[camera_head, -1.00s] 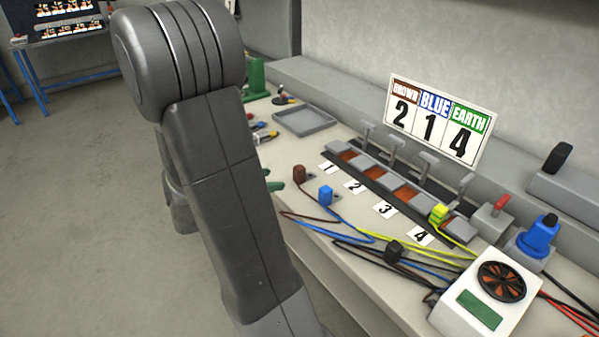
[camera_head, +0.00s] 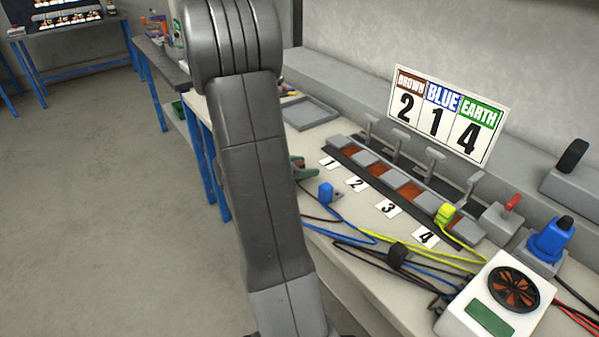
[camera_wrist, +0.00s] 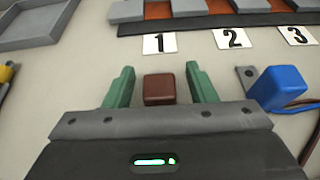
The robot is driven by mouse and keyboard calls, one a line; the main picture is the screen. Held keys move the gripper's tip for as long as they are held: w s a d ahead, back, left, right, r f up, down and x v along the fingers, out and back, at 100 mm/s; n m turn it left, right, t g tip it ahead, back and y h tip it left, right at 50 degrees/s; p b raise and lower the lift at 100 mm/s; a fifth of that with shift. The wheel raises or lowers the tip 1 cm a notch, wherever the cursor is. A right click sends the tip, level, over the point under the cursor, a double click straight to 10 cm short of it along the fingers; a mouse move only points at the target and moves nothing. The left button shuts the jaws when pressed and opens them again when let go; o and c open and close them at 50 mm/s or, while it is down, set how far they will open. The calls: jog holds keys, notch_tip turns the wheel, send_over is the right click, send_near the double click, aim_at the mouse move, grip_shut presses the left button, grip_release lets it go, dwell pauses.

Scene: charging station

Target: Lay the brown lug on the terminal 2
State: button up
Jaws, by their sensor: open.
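The brown lug (camera_wrist: 158,88) lies on the bench in the wrist view, between the two green fingers of my gripper (camera_wrist: 160,88). The fingers are open, with a gap on each side of the lug. The terminal block (camera_head: 395,182) carries a row of copper and grey terminals. Terminal 2 is marked by the "2" label (camera_head: 356,184), also seen in the wrist view (camera_wrist: 232,38).
The blue lug (camera_head: 326,193) lies right of my gripper, close to the right finger in the wrist view (camera_wrist: 280,88). A yellow-green lug (camera_head: 445,214) is at terminal 4. Cables cross the bench front. A grey tray (camera_head: 309,113) stands at the back. Upright levers line the block's far side.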

jog(key=shift+w+d+f, duration=0.15)
jog(key=shift+w+d, duration=0.05)
jog(key=shift+d, duration=0.1)
jog(key=c, duration=1.1)
jog(key=shift+o, duration=0.2)
